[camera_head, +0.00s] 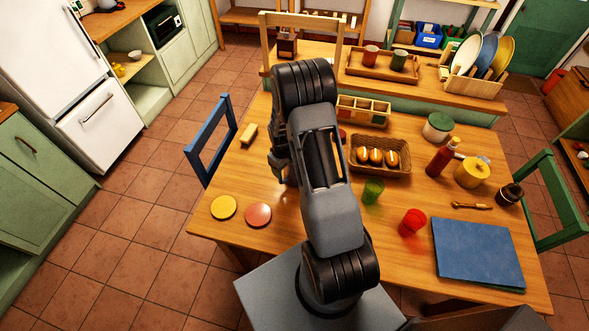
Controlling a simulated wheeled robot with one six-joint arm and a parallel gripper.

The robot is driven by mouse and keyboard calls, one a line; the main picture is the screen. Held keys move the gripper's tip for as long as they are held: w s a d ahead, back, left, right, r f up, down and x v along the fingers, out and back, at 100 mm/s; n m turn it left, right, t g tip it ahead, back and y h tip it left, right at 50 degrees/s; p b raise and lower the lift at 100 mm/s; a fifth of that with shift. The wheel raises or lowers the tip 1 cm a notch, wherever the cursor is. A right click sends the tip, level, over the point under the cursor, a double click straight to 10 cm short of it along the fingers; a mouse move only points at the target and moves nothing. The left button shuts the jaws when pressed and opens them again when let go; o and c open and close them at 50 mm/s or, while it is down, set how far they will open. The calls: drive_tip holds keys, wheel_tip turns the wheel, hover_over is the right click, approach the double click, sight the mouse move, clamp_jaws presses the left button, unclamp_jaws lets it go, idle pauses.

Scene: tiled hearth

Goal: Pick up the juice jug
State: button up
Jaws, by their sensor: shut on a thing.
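I cannot make out a juice jug in this view. My arm stands in the middle of the picture and covers part of the wooden table (320,215). My gripper (284,168) shows only in part at the left side of my arm, above the table. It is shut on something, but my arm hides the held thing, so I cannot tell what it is.
A red bottle (442,158), yellow lidded pot (472,172), bread basket (381,168), green cup (373,191), red cup (412,222) and blue mat (478,251) are right of my arm. Yellow (223,207) and pink (258,215) discs lie left. A blue chair (195,155) stands left.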

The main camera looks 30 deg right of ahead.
clamp_jaws()
drive_tip(key=shift+w, duration=0.1)
drive_tip(key=shift+r, duration=0.15)
idle(0.3)
